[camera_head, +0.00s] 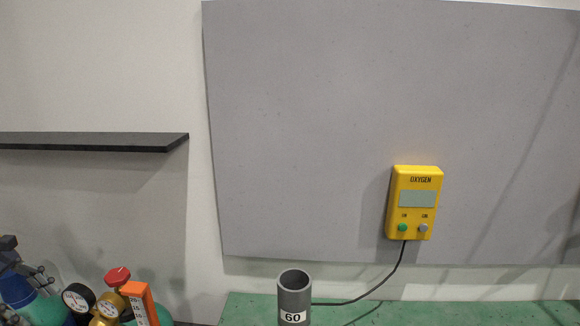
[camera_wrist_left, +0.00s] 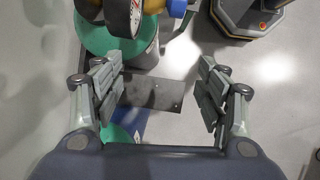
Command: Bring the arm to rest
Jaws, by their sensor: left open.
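My left gripper (camera_wrist_left: 158,93) is in the left wrist view with its two fingers spread wide apart. Nothing is held between them. Beyond the gap lie the floor and a dark flat plate (camera_wrist_left: 158,94). A green gas cylinder (camera_wrist_left: 101,37) with a gauge shows just beyond the left finger; I cannot tell how far apart they are. My right gripper is in neither view.
Gas cylinders with gauges (camera_head: 78,298) and a red knob (camera_head: 117,276) stand at lower left. A dark shelf (camera_head: 95,142) is above them. A grey tube (camera_head: 294,299) marked 60 stands by a green surface (camera_head: 400,313). A yellow oxygen meter (camera_head: 413,203) hangs on the grey panel.

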